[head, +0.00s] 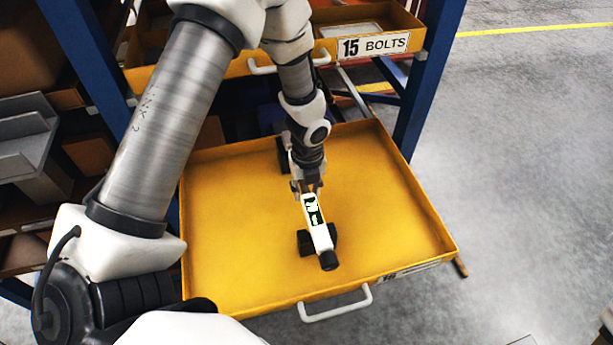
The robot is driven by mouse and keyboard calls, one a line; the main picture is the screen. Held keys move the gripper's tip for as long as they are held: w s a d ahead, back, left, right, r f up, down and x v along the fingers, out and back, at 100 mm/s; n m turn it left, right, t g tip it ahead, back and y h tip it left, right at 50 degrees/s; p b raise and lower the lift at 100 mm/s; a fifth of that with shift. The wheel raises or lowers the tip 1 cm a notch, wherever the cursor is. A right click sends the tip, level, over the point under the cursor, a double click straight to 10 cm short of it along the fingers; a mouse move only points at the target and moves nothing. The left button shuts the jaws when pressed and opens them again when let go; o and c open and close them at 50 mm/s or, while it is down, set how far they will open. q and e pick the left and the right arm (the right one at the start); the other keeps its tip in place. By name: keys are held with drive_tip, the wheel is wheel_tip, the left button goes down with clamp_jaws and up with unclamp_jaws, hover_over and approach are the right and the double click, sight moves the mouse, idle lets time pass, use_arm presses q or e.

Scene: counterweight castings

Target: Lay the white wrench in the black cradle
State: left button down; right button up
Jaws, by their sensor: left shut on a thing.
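The white wrench (322,237) has a green-and-black display and a dark end that points toward the drawer's front. My left gripper (307,188) is shut on its rear part, inside the open yellow drawer. The black cradle shows as a front block (305,243), visible on both sides of the wrench, and a rear block (283,156) beside my left wrist. The wrench lies across the front block in this view; I cannot tell whether it touches it. My gripper and arm hide part of the cradle. My right gripper is not in view.
The yellow drawer (230,230) has low walls and a white front handle (336,305); its floor is otherwise clear. Above its back is another yellow drawer labelled 15 BOLTS (372,46). A blue rack post (428,85) stands at the right. Shelves with boxes are at the left.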

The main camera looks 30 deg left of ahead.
use_arm(q)
drive_tip(key=shift+r, duration=0.1)
idle(0.4)
drive_tip(key=shift+p, duration=0.45)
idle(0.4)
drive_tip(key=shift+p, duration=0.4)
drive_tip(key=shift+f+b, duration=0.75)
drive_tip(key=shift+f, duration=0.85)
idle(1.0)
drive_tip(key=c, duration=0.7)
unclamp_jaws()
drive_tip(key=shift+o, duration=0.2)
drive_tip(key=shift+r, duration=0.1)
